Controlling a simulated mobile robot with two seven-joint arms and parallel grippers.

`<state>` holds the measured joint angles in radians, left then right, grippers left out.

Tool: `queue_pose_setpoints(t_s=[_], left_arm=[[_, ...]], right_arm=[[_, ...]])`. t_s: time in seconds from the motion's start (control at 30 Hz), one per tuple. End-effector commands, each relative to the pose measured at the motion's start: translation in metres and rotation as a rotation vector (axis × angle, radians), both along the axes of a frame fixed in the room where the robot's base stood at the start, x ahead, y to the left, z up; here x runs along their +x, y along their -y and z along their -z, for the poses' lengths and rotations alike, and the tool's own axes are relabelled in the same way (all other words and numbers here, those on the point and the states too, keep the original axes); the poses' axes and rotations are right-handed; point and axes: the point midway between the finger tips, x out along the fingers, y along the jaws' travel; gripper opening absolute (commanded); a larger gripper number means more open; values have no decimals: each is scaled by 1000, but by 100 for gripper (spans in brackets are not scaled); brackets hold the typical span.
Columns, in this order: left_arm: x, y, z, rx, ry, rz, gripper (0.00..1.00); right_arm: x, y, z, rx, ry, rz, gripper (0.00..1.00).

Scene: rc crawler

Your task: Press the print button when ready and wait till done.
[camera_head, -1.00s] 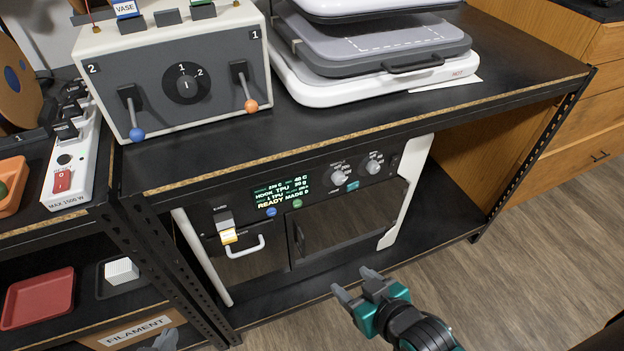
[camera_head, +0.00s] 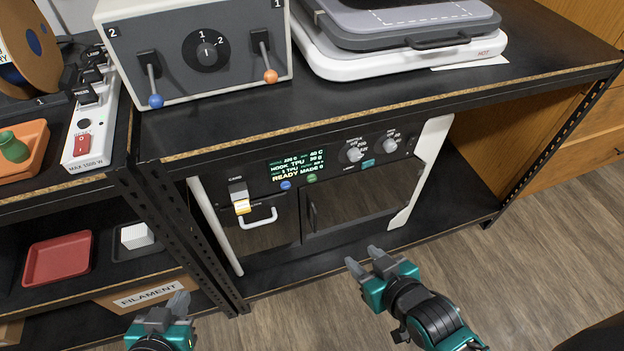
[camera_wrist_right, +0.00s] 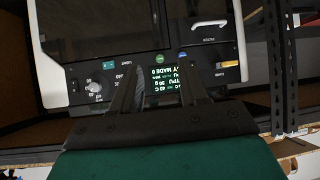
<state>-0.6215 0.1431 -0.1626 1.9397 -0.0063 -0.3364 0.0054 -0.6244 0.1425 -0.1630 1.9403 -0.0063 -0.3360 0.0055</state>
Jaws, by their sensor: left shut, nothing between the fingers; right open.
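The printer (camera_head: 222,225) stands on the lower shelf, with a dark window (camera_head: 350,208) and a panel above it. Its lit display (camera_head: 297,165) reads "HOOK TPU" and "READY MADE 0". Below the display are a blue button (camera_head: 286,185) and a green button (camera_head: 311,178); I cannot read their labels. My right gripper (camera_head: 362,257) is open and empty, in front of and below the printer panel, apart from it. In the right wrist view the green button (camera_wrist_right: 159,57) shows between its fingers. My left gripper (camera_head: 180,302) is shut and empty at the bottom left, away from the printer.
A grey control box (camera_head: 195,60) with levers and a white press (camera_head: 340,65) stand on the worktop above. A black rack post (camera_head: 178,225) rises left of the printer. A red tray (camera_head: 58,260) and a filament box (camera_head: 140,292) are on the left shelves.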

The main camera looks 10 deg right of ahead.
Motion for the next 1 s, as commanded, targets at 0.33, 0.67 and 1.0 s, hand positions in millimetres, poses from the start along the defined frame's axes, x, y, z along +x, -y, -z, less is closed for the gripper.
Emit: queue_pose_setpoints(t_s=[0.33, 0.67, 1.0], left_arm=[[0, 0, 0, -1, 0, 1, 0], [-1, 0, 1, -1, -2, 0, 0], [-3, 0, 1, -1, -5, 1, 0]], right_arm=[[0, 0, 0, 0, 0, 0, 10], [0, 0, 0, 0, 0, 0, 0], [0, 0, 0, -1, -1, -1, 0]])
